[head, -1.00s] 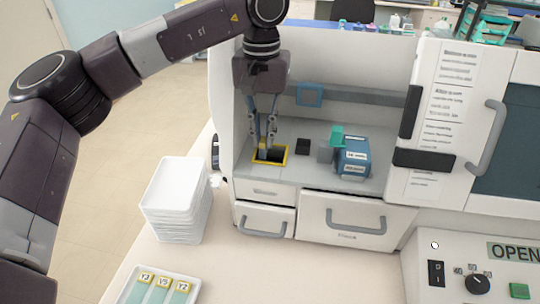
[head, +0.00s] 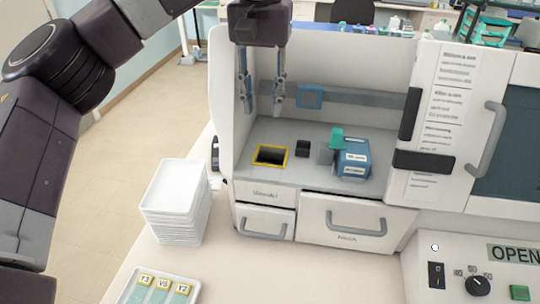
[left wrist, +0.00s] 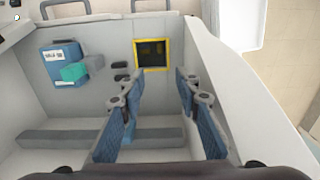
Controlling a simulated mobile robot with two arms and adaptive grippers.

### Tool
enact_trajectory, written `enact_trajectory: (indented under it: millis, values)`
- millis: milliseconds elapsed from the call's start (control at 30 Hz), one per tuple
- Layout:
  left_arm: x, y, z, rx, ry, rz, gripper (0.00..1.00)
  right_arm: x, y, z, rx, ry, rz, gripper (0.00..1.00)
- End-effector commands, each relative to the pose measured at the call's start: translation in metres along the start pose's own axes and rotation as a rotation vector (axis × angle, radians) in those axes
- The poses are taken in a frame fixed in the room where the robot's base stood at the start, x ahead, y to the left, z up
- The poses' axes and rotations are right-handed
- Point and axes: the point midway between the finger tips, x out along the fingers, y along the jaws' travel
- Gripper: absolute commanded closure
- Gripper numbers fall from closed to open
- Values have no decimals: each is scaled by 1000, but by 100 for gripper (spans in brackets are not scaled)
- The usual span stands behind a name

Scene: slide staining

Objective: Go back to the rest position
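My left gripper (head: 262,108) is open and empty. It hangs fingers down above the machine's open chamber, above and behind the yellow-framed slot (head: 258,156) in the chamber floor. In the left wrist view the two fingers (left wrist: 156,88) stand apart with nothing between them, and the yellow-framed slot (left wrist: 153,68) shows beyond them. What sits inside the dark slot is hard to tell. My right gripper does not show in either view.
The machine's left wall (head: 222,110) is close beside the gripper. A blue box with a teal part (head: 353,158) stands in the chamber. A stack of white trays (head: 172,212) and a tray with labelled slides (head: 160,290) lie on the table at left.

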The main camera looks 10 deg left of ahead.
Motion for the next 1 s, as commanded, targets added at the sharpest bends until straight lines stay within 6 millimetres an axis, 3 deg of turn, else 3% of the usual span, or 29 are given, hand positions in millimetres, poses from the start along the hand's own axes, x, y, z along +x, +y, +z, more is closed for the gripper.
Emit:
enact_trajectory:
  millis: [200, 700, 833, 1000]
  values:
    - [-29, 0, 0, 0, 0, 0, 69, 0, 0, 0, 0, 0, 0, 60]
    - [-35, 0, 0, 0, -1, 1, 69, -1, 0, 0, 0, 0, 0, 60]
    - [-49, 0, 0, 0, 0, 1, 69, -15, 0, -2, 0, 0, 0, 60]
    - [-79, 0, 0, 0, -1, 1, 69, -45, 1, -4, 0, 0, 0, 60]
